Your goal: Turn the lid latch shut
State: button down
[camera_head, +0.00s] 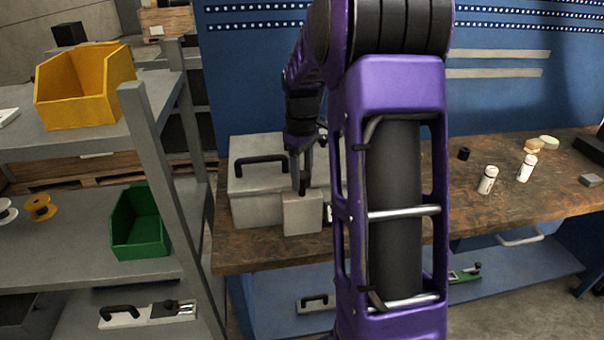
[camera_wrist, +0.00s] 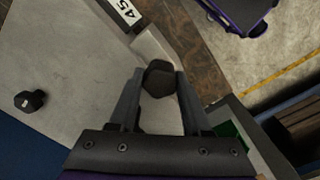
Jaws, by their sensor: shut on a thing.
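A grey metal case (camera_head: 240,205) with a black handle (camera_head: 260,161) on its lid stands on the workbench. A smaller pale grey block (camera_head: 303,214) is at its front right. My gripper (camera_head: 303,184) points down above this block. In the wrist view, my gripper (camera_wrist: 158,88) is shut on a dark faceted knob (camera_wrist: 158,76), one finger on each side. The knob appears to be part of the lid latch. A pale strip shows beneath and beyond it. My arm hides part of the case's right side.
The wooden bench (camera_head: 465,214) holds white bottles (camera_head: 488,180) at the right. A shelf at the left carries a yellow bin (camera_head: 85,86) and a green bin (camera_head: 138,222). A small dark piece (camera_wrist: 30,101) lies on the grey surface in the wrist view.

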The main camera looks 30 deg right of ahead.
aim_at(302, 174)
jog(key=shift+c, duration=1.8)
grip_release()
jog(key=shift+r, duration=0.1)
notch_tip(302, 174, up, 17)
jog(key=shift+r+p, duration=0.15)
jog(key=shift+p, duration=0.15)
